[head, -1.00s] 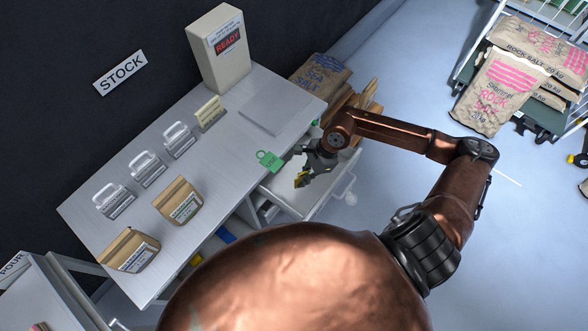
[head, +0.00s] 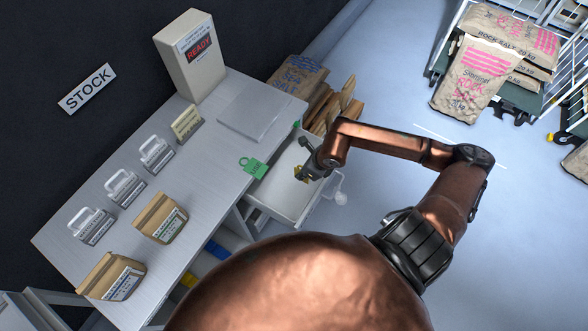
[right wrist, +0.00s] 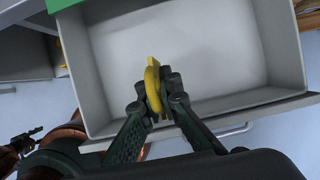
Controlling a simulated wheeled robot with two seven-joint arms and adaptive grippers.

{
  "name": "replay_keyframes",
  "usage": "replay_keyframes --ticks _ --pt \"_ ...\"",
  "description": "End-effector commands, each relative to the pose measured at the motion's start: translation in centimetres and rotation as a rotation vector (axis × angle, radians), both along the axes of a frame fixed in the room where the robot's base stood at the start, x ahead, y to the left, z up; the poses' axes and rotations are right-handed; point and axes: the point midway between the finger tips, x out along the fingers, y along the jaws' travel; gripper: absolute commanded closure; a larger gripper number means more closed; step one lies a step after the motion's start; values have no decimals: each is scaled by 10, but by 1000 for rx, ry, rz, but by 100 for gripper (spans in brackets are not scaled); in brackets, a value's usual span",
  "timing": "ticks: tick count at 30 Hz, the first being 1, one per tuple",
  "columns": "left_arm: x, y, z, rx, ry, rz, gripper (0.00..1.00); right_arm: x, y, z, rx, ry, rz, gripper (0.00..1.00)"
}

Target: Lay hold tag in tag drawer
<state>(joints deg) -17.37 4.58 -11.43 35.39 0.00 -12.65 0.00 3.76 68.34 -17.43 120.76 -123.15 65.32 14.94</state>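My right gripper (head: 303,170) is over the open tag drawer (head: 280,190) at the table's right side. It is shut on a yellow tag, likely the hold tag (right wrist: 152,85), whose lettering I cannot read. In the right wrist view my right gripper (right wrist: 158,102) pinches the tag edge-on over the white drawer floor (right wrist: 220,50). Whether the tag touches the floor I cannot tell. No other thing shows in the drawer. My left gripper is outside the head view; a small dark shape of mine at the lower left of the right wrist view may be it.
Bundles stand behind the drawer. Free floor is to the right.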

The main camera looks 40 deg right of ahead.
Motion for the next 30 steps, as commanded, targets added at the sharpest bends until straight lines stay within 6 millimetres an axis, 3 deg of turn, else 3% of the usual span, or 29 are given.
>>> replay_keyframes --ticks 4,12,20,26,30 --pt "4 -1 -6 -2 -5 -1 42 33 -16 -18 3 0 -3 100" --pt "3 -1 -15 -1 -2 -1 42 62 -31 -61 2 1 -1 100" --pt "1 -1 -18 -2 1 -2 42 72 -36 -75 2 1 0 100" --pt "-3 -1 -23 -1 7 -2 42 71 -35 -103 2 2 1 100" --pt "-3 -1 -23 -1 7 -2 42 72 -36 -104 1 -1 2 100"
